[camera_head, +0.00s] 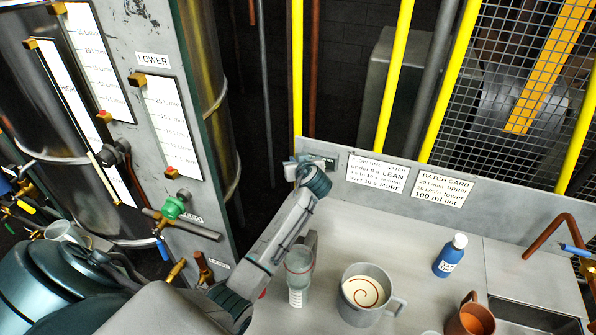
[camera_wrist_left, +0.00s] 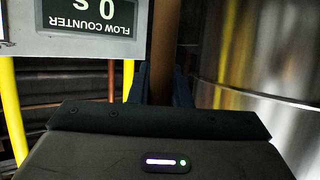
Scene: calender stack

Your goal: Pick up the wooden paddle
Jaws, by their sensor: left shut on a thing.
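My left gripper (camera_head: 300,165) reaches over the bench to its back wall, just left of the first white card. In the left wrist view a brown upright shaft, which looks like the wooden paddle (camera_wrist_left: 166,45), stands between the dark fingers (camera_wrist_left: 163,88). The gripper is shut on it. The paddle's lower part is hidden behind the gripper body. In the head view I cannot make out the paddle at the gripper. My right gripper is not in view.
A grey mug with a red swirl (camera_head: 366,292), a clear beaker (camera_head: 299,270), a blue bottle (camera_head: 450,255) and a brown cup (camera_head: 472,318) stand on the bench (camera_head: 415,265). The flow counter (camera_wrist_left: 85,25) is close to the gripper. Yellow posts (camera_head: 395,75) rise behind.

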